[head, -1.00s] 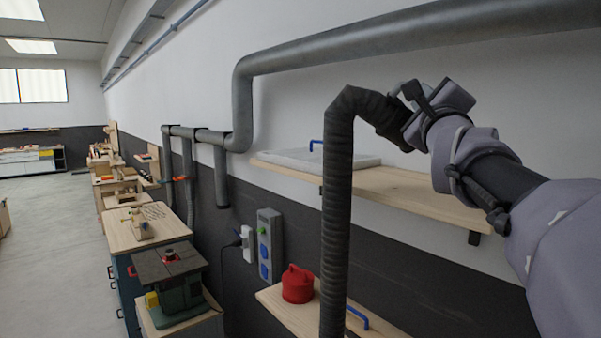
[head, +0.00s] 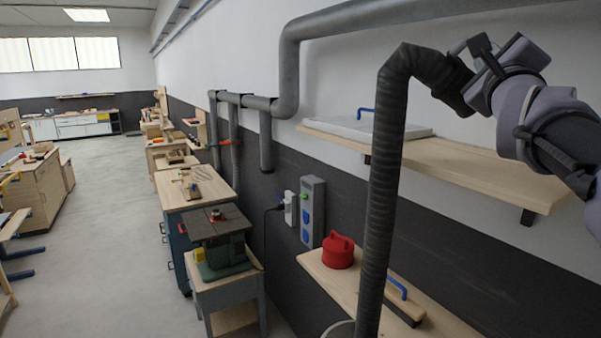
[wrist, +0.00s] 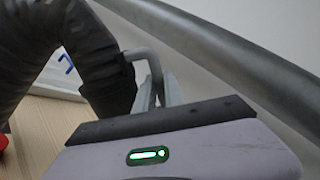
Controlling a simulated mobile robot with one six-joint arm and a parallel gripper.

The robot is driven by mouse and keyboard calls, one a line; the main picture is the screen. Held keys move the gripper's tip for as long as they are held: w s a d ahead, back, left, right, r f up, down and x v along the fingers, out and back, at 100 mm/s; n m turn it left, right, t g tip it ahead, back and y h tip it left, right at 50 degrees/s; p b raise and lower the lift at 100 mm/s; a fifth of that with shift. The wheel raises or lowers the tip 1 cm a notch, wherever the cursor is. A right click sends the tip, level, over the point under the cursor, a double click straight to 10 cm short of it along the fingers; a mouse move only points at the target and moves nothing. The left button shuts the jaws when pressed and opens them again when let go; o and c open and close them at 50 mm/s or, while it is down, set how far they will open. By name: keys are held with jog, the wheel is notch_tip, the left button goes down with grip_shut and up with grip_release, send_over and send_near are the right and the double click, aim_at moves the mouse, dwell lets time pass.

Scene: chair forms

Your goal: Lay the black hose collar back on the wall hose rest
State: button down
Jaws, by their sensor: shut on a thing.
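The black ribbed hose (head: 383,190) rises from below, bends over at the top and runs right to its black collar end (head: 452,82). My gripper (head: 474,62) is at that end, shut on the hose collar and holding it up in front of the white wall, above the upper shelf. In the wrist view the hose (wrist: 35,50) curves down to the collar (wrist: 110,92), and a grey curved bar joins the collar beside my gripper's fingers (wrist: 158,92). The fingertips are partly hidden. I cannot make out the wall hose rest in either view.
A wooden shelf (head: 470,168) with a pale flat panel (head: 360,128) lies below my gripper. A thick grey pipe (head: 390,18) runs along the wall above. A lower shelf (head: 440,325) holds a red canister (head: 338,250).

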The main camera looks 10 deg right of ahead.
jog(key=f, duration=0.1)
jog(key=a+f+b, duration=0.1)
jog(key=f, duration=0.3)
jog(key=shift+w+a+f, duration=0.1)
jog(key=shift+w+a, duration=0.1)
jog(key=shift+a, duration=0.1)
jog(key=shift+d+f, duration=0.1)
